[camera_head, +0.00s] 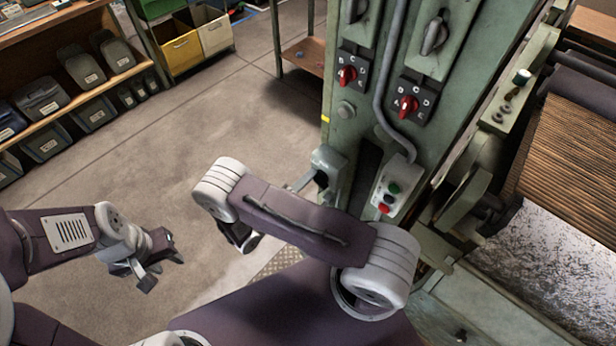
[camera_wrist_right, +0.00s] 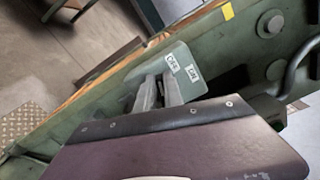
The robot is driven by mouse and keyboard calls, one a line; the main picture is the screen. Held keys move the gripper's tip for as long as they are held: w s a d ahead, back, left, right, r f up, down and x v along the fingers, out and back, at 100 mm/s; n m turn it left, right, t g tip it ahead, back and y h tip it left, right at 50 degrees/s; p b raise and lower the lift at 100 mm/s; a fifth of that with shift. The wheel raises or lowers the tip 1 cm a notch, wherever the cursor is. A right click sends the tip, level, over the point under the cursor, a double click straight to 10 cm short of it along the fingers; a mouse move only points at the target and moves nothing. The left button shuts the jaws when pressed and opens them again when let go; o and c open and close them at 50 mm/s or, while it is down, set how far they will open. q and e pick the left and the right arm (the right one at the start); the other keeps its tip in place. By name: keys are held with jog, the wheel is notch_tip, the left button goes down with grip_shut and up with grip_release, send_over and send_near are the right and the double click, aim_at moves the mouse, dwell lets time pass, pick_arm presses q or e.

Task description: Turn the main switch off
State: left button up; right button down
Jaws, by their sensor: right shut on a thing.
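The main switch (camera_head: 327,159) is a grey-green box on the side of the green machine column. In the right wrist view its plate (camera_wrist_right: 183,57) shows two small white labels, too small to read surely. My right gripper (camera_head: 308,181) reaches the switch from the left. In the wrist view its two fingers (camera_wrist_right: 160,90) are close together against the plate, shut on the switch handle, which they mostly hide. I cannot tell the handle's position. My left gripper (camera_head: 158,268) is open and empty over the floor, far from the switch.
A push-button box (camera_head: 392,190) with green, white and red buttons sits right of the switch. Red rotary knobs (camera_head: 347,75) and a grey conduit (camera_head: 384,100) are above. Shelves with bins (camera_head: 70,90) stand at the left; the floor (camera_head: 200,130) between is clear.

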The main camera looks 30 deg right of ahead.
jog(key=shift+f+n, duration=0.25)
jog(key=shift+n, duration=0.65)
jog(key=shift+f+n, duration=0.2)
jog(key=shift+n, duration=0.7)
jog(key=c, duration=1.5)
grip_release()
jog(key=shift+o, duration=0.2)
jog(key=b+v, duration=0.1)
jog(key=v, duration=0.8)
jog(key=shift+b, duration=0.4)
jog(key=shift+w, duration=0.1)
